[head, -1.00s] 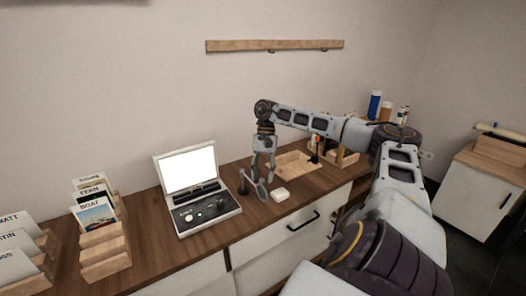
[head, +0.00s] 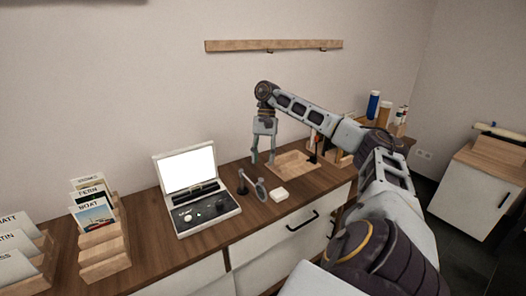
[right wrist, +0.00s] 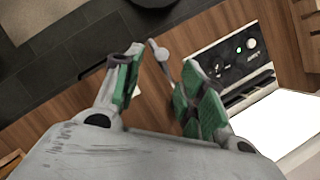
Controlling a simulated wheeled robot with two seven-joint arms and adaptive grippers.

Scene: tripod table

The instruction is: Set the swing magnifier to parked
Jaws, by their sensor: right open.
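The swing magnifier stands on the wooden counter in the head view. It has a dark post (head: 242,183) and a grey-rimmed round lens (head: 261,189) to the right of the post, toward the front edge. My right gripper (head: 263,159) is open and empty, above and behind the lens, pointing down and clear of it. In the right wrist view a part of the magnifier (right wrist: 161,56) shows in the gap between my open fingers; I cannot tell its exact depth there. My left gripper is not in view.
An open case (head: 205,208) with a bright white lid panel stands left of the magnifier. Card holders (head: 104,262) stand at the left.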

